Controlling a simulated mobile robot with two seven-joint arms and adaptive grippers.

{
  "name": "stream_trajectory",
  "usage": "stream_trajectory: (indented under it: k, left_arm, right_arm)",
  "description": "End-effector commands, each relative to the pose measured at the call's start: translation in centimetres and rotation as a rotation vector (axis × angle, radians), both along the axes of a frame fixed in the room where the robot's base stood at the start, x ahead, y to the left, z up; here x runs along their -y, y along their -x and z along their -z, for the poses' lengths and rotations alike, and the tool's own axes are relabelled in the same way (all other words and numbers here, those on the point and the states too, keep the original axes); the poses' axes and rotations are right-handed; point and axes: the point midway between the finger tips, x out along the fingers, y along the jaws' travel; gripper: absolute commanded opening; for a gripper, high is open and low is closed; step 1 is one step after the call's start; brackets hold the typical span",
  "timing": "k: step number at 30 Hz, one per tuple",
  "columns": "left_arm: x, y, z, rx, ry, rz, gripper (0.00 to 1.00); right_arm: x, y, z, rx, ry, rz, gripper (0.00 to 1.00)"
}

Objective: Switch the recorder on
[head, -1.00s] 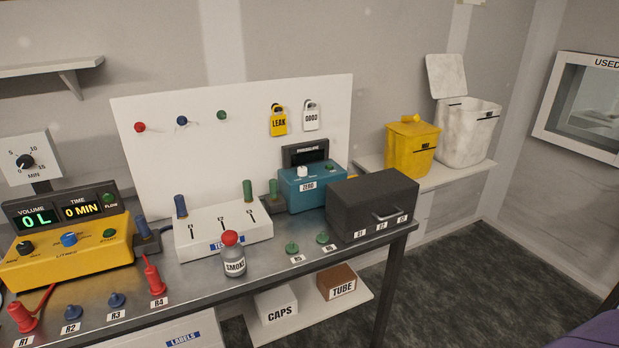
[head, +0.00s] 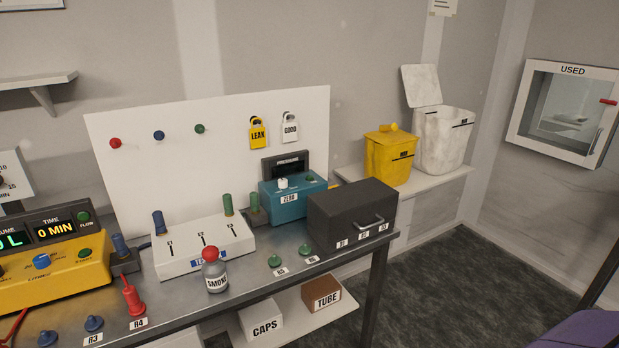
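No device in the head view carries a readable label saying recorder. A teal box (head: 292,202) marked ZERO, with a white knob (head: 283,184), a green button (head: 309,178) and a dark screen (head: 287,163) headed PRESSURE, stands on the bench. A yellow unit (head: 70,276) with a blue knob and a green START button stands at the left edge, partly cut off. Its lit displays (head: 53,230) read 0 MIN and part of a litre value. Neither gripper is in view.
Yellow (head: 390,156) and white (head: 444,140) bins stand on a side ledge. A USED cabinet (head: 572,71) hangs at right.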

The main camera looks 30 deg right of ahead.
Motion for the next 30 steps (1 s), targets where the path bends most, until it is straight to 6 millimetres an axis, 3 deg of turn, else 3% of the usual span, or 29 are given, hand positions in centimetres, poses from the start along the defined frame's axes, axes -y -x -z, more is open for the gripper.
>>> stream_trajectory:
  k: [1,9,30]
  left_arm:
    - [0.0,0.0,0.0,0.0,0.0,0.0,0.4]
    - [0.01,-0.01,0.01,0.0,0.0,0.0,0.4]
    - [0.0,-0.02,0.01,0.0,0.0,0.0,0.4]
  right_arm:
    - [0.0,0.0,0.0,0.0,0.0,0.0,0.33]
    - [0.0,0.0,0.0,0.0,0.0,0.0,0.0]
    - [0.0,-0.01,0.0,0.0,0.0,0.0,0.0]
